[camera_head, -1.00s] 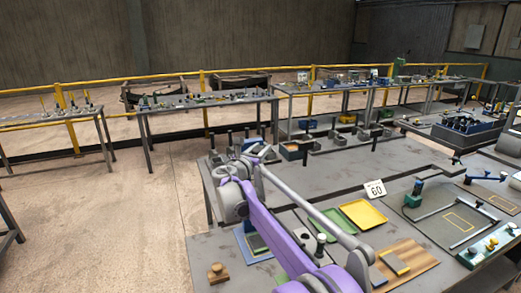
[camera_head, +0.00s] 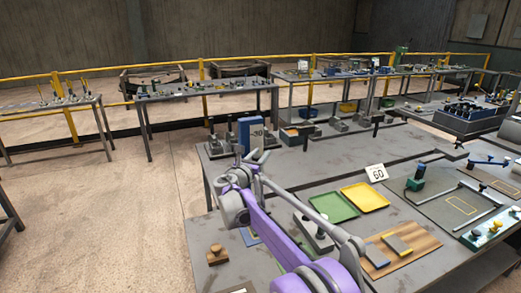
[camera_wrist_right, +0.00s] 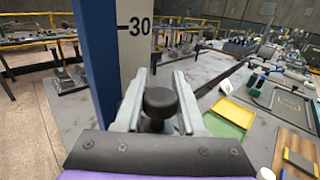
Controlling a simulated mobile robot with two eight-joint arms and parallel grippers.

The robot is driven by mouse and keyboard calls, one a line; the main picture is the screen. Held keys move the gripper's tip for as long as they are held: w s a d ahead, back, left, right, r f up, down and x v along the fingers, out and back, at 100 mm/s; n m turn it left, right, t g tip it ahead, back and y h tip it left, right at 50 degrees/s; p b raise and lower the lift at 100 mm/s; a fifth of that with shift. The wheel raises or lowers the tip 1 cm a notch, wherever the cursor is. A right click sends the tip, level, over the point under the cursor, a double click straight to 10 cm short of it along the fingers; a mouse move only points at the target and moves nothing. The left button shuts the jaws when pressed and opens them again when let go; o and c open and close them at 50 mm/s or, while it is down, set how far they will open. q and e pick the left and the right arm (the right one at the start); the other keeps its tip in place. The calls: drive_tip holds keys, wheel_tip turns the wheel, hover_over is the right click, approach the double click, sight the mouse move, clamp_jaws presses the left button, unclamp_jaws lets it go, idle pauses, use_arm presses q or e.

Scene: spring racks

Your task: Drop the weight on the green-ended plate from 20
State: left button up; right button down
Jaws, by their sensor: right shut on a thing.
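My right gripper (camera_wrist_right: 158,92) is shut on the weight, whose round black knob (camera_wrist_right: 160,103) shows between its two pale fingers. The weight's lower part is hidden. The knob is just in front of a blue post with a white scale (camera_wrist_right: 135,60) marked 30. In the head view the post (camera_head: 244,133) stands just beyond my right gripper (camera_head: 240,157), at the table's far left. I cannot pick out a green-ended plate for certain. My left gripper is not in view.
A green tray (camera_head: 333,207) and a yellow tray (camera_head: 364,197) lie right of my arm, near a card reading 60 (camera_head: 376,173). A wooden board (camera_head: 410,243) lies in front. Grey plates with black posts (camera_head: 337,124) stand at the back. Bare tabletop (camera_head: 315,165) lies between.

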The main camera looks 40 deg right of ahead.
drive_tip(key=shift+r, duration=0.15)
drive_tip(key=c, duration=0.5)
unclamp_jaws()
drive_tip(key=shift+a, duration=0.1)
drive_tip(key=b+v, duration=0.1)
drive_tip(key=v, duration=0.9)
drive_tip(key=shift+s+a, duration=0.2)
drive_tip(key=shift+a, duration=0.1)
